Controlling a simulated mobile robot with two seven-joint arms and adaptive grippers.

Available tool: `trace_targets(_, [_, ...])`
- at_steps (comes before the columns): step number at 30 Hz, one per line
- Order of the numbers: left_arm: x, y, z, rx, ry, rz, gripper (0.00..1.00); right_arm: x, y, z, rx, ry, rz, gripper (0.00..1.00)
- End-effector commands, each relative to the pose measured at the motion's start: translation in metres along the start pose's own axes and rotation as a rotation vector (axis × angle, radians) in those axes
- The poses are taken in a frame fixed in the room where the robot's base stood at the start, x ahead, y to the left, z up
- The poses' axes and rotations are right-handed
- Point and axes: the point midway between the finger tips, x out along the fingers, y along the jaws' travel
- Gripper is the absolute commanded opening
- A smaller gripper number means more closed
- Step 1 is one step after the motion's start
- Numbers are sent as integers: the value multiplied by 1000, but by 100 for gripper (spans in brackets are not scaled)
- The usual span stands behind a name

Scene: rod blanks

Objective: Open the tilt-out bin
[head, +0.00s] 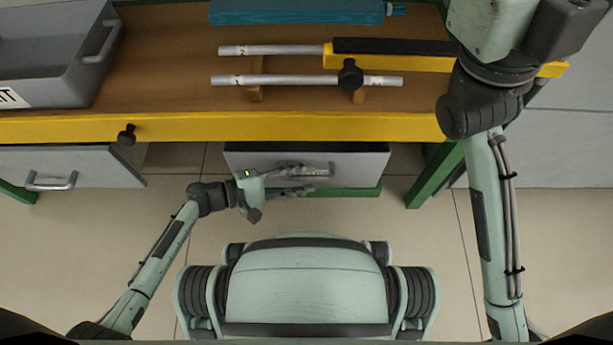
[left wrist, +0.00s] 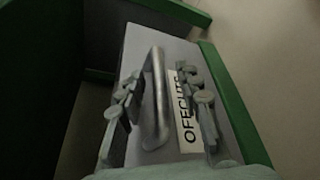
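The tilt-out bin (head: 360,165) has a grey front and sits under the bench's front edge, in the middle of the head view. In the left wrist view its front (left wrist: 135,50) carries a metal bar handle (left wrist: 157,95) and a white label (left wrist: 185,122) that seems to read "OFFCUTS", partly hidden by a finger. My left gripper (head: 298,181) is open at the front. In the left wrist view its fingers (left wrist: 163,105) stand on either side of the handle; I cannot tell if they touch it. How far the bin is tilted is unclear. My right gripper is out of view.
The wooden bench (head: 160,70) has a yellow front edge (head: 290,127). On it are a grey crate (head: 45,55), a teal case (head: 295,12) and two pale rods (head: 285,81) on supports. A grey drawer (head: 90,165) is at left. A green leg (head: 430,180) stands right of the bin.

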Motion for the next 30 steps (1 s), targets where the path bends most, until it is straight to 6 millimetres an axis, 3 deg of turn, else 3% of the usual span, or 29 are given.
trace_targets(4, [11, 0, 0, -1, 0, 0, 34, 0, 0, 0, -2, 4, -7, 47])
trace_targets(12, [13, 0, 0, -1, 1, 0, 34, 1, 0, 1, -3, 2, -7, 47])
trace_targets(21, [12, 0, 0, -1, 1, 0, 0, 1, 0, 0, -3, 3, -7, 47])
trace_targets(30, [12, 0, 0, -1, 1, -1, 0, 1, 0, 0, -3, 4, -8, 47])
